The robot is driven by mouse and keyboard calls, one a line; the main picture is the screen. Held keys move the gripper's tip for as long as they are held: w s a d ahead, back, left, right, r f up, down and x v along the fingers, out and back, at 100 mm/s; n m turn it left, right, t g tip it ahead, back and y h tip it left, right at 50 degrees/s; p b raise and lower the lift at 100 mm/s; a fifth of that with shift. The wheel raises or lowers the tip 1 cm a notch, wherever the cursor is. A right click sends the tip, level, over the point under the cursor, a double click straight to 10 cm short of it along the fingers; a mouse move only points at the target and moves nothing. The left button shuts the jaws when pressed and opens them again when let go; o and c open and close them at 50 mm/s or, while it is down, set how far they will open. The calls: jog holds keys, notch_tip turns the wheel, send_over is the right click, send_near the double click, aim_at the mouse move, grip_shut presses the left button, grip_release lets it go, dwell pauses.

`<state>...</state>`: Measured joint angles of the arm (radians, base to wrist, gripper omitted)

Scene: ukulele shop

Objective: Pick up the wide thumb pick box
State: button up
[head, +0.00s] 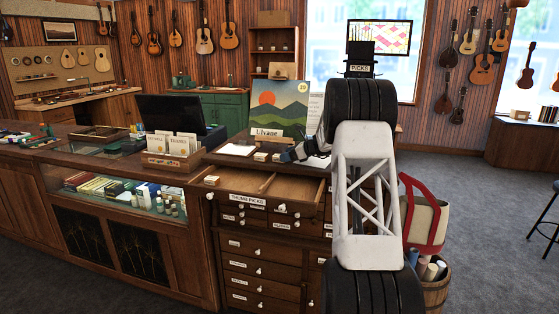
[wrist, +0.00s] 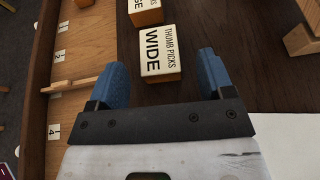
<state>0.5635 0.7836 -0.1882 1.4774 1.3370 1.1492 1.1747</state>
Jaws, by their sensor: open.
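The wide thumb pick box (wrist: 160,52) is a small box with an orange-tan side and a white top lettered "THUMB PICKS WIDE". In the wrist view it lies on dark wood, just beyond and between the fingertips of my gripper (wrist: 162,72). The blue fingers are spread and empty, with a gap on each side of the box. In the head view my gripper (head: 288,155) is low over the cabinet top, beside small pale boxes (head: 261,157). Their lettering is too small to read there.
A similar box (wrist: 146,14) ending in "GE" lies just beyond. An open drawer (head: 262,198) labelled "THUMB PICKS" juts out below; its numbered slots (wrist: 58,90) show at left in the wrist view. A ukulele display board (head: 279,105) stands behind. Wooden pieces (wrist: 303,38) lie at right.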

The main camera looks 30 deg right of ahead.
jog(key=shift+x, duration=1.35)
jog(key=shift+c, duration=0.3)
jog(key=c, duration=0.9)
jog(key=shift+r, duration=1.9)
jog(key=shift+s+a+f, duration=0.1)
jog(key=shift+s+a, duration=0.2)
jog(key=shift+s, duration=0.35)
jog(key=s+a, duration=0.1)
jog(key=s, duration=0.3)
jog(key=s+a+r, duration=0.1)
jog(key=s+a, duration=0.1)
jog(key=s, duration=0.3)
jog(key=s+a, duration=0.2)
jog(key=s, duration=0.2)
jog(key=shift+s+a+r, duration=0.2)
jog(key=shift+s+a, duration=0.05)
jog(key=shift+s, duration=0.05)
